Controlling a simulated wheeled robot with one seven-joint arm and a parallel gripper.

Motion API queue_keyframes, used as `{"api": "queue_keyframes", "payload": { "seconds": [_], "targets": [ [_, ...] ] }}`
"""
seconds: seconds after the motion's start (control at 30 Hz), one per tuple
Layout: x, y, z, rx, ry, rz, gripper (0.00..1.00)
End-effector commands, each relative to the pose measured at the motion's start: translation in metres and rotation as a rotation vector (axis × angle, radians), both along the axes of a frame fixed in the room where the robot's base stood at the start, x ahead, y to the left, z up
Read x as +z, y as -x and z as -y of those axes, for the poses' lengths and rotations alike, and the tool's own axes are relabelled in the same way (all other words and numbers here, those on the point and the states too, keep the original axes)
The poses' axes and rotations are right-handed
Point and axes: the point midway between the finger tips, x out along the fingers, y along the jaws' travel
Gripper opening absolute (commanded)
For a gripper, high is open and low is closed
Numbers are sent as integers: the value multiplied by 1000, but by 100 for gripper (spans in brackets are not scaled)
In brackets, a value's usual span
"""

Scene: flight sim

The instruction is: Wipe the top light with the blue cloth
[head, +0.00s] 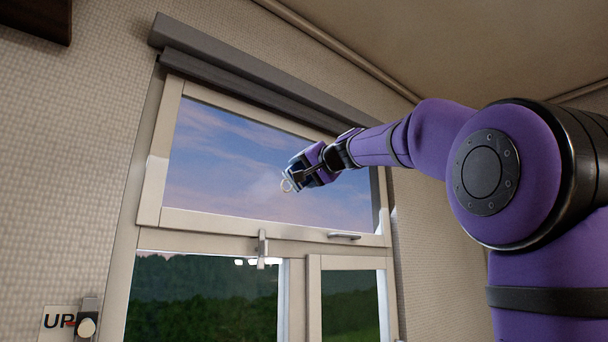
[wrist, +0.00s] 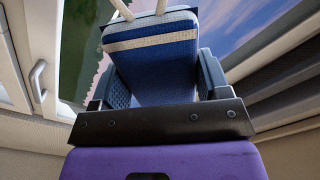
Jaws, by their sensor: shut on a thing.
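The top light (head: 230,165) is the upper window pane, in a cream frame, with blue and pinkish sky showing in it. A pale hazy patch (head: 262,192) shows in its lower middle; I cannot tell whether it is dirt or cloud. My gripper (head: 305,172) is in front of the pane, right of its middle. In the wrist view my gripper (wrist: 163,80) is shut on the blue cloth (wrist: 152,62), a thick folded pad with a white band and a pale loop. The loop (head: 286,186) points toward the glass. I cannot tell whether the cloth touches the pane.
A dark blind housing (head: 250,75) juts out above the pane. A latch (head: 262,248) and a handle (head: 345,236) stand out along its lower frame. Lower windows (head: 205,300) show trees. An "UP" switch plate (head: 68,323) is at lower left. The ceiling (head: 440,45) slopes close above my arm.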

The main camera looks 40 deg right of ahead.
Motion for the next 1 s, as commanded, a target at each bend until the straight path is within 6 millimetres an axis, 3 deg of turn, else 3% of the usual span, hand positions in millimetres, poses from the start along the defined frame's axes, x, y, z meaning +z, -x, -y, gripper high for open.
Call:
{"api": "queue_keyframes", "payload": {
  "seconds": [0.6, 1.0],
  "targets": [
    [0, -49, -1, 0, 0, 0, 51],
    [0, -60, -2, -1, 1, 1, 51]
  ]
}}
